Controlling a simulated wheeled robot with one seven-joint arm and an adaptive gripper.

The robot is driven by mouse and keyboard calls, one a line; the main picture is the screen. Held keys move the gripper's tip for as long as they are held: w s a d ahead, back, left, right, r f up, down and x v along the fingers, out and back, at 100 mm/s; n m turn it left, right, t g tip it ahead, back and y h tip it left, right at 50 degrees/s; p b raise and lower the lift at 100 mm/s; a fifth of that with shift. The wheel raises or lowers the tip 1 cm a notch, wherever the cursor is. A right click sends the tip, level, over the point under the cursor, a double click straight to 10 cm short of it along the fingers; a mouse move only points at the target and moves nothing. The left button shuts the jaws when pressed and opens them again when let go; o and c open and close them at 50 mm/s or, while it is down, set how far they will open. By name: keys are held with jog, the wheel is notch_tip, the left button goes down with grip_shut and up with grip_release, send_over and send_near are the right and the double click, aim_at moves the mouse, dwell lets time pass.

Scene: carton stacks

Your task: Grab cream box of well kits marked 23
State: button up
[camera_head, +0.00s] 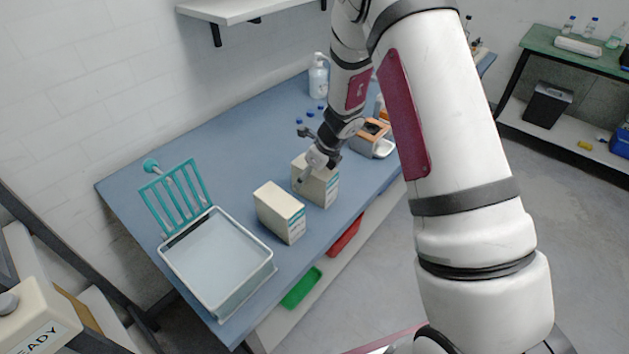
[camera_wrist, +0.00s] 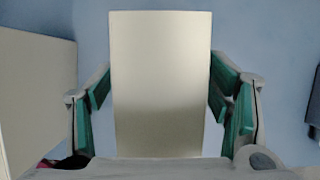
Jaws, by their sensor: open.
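Two cream boxes stand side by side on the blue bench. My gripper (camera_head: 318,158) is at the top of the farther cream box (camera_head: 318,187), pointing down at it. In the wrist view the top of a cream box (camera_wrist: 160,75) lies between my open gripper's (camera_wrist: 161,105) green-padded fingers, with a gap on each side. The nearer cream box (camera_head: 280,212) stands apart to the left, and its edge shows at the left of the wrist view (camera_wrist: 38,95). I cannot read the number on either label.
A white tray (camera_head: 262,268) and a green rack (camera_head: 176,198) stand at the left of the blue bench (camera_head: 232,160). An orange and grey device (camera_head: 375,134) is behind the farther box. Green (camera_head: 301,288) and red (camera_head: 345,236) bins sit on the shelf below.

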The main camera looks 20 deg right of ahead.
jog(key=shift+f, duration=0.25)
dwell(0.3)
jog(key=c, duration=1.6)
